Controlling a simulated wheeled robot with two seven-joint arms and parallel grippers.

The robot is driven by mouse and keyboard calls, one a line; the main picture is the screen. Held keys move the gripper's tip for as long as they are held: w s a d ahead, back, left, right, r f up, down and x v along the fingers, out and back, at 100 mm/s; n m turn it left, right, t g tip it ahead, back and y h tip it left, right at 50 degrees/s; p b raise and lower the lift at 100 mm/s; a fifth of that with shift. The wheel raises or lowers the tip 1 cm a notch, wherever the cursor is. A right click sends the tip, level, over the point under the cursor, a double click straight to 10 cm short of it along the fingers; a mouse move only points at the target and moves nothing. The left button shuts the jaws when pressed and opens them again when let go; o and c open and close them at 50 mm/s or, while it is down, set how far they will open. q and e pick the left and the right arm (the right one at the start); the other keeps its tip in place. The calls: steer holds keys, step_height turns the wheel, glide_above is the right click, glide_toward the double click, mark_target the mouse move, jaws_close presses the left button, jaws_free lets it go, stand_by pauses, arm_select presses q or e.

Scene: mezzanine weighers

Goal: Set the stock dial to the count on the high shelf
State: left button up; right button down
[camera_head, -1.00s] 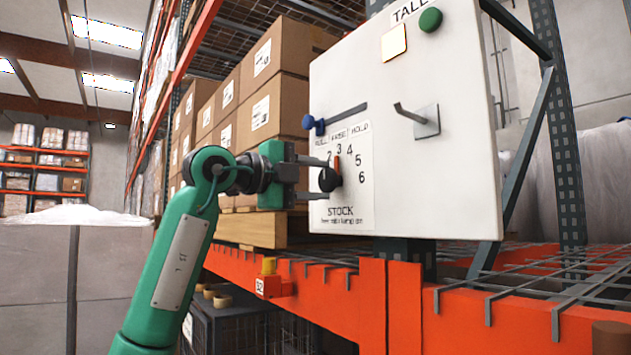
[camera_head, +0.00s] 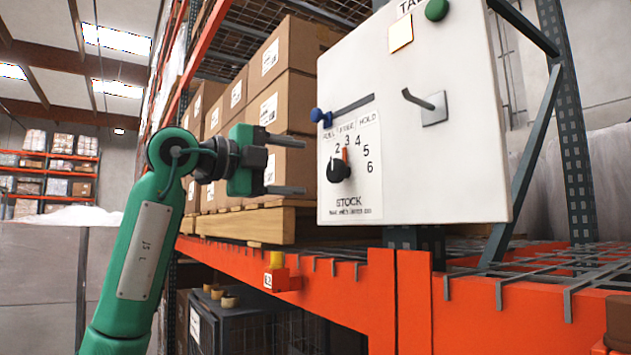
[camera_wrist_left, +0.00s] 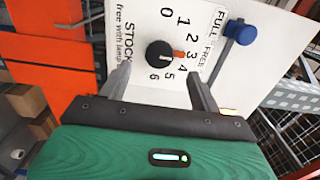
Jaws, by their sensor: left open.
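The stock dial is a black round knob (camera_head: 339,168) with an orange pointer, low on a white panel (camera_head: 450,180). Its printed numbers run around it, and the pointer is at the 3. The dial also shows in the left wrist view (camera_wrist_left: 157,54), with the pointer towards the 3. My left gripper (camera_head: 297,165) is open and empty, left of the dial and apart from it. In the left wrist view its fingers (camera_wrist_left: 158,80) stand on either side below the dial. Brown cartons (camera_head: 287,55) are stacked behind the panel; a high-shelf count cannot be read.
A blue-knobbed slider (camera_head: 317,115) sits at the left, FULL end of its slot. A grey lever (camera_head: 425,105) sticks out from the panel. Above are a pale lit square (camera_head: 400,33) and a green round (camera_head: 437,9). An orange beam (camera_head: 340,285) runs below.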

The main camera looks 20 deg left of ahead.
arm_select(q)
steer(key=b+v, duration=0.1)
steer(key=v, duration=0.6)
steer(key=shift+b, duration=0.4)
